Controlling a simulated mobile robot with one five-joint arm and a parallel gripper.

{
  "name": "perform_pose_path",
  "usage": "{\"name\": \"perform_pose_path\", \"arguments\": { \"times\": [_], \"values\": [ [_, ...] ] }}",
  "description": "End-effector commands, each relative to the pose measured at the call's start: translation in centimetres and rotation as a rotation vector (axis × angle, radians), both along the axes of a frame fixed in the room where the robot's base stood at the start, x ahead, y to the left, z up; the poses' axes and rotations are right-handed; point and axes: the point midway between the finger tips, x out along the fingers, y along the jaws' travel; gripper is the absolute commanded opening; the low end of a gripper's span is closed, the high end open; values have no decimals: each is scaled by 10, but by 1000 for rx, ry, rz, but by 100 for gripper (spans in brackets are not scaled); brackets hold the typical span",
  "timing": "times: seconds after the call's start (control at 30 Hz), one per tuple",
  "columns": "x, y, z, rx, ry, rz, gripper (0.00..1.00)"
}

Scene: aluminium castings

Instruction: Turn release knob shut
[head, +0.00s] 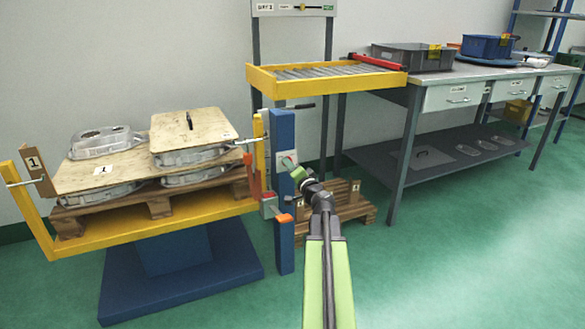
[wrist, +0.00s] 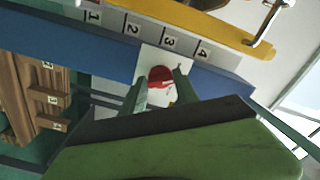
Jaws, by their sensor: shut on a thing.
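The red release knob (wrist: 160,74) sits on a white plate (wrist: 152,60) on the blue post, in the middle of the wrist view. My gripper (wrist: 161,80) is shut on the knob, with one green finger on each side of it. White marks show on the knob's face; part of it is hidden by the fingers. In the head view my gripper (head: 295,172) reaches the white plate (head: 287,158) on the blue post (head: 284,240), and the knob is mostly hidden there.
A yellow-framed lift table (head: 165,228) at left carries a pallet, boards and aluminium castings. An orange-handled lever (head: 285,218) is low on the post. Wooden pallets (head: 352,200) stand behind my arm. A roller conveyor (head: 325,73) and workbench are behind. Floor at right is clear.

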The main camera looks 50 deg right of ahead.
Motion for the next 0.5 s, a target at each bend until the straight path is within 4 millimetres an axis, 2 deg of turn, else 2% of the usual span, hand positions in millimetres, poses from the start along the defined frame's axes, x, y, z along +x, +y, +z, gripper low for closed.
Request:
{"name": "perform_pose_path", "arguments": {
  "times": [0.2,0.5],
  "values": [
    [0,1,-2,-129,54,2,0],
    [-1,1,-2,-223,92,2,0]
  ]
}}
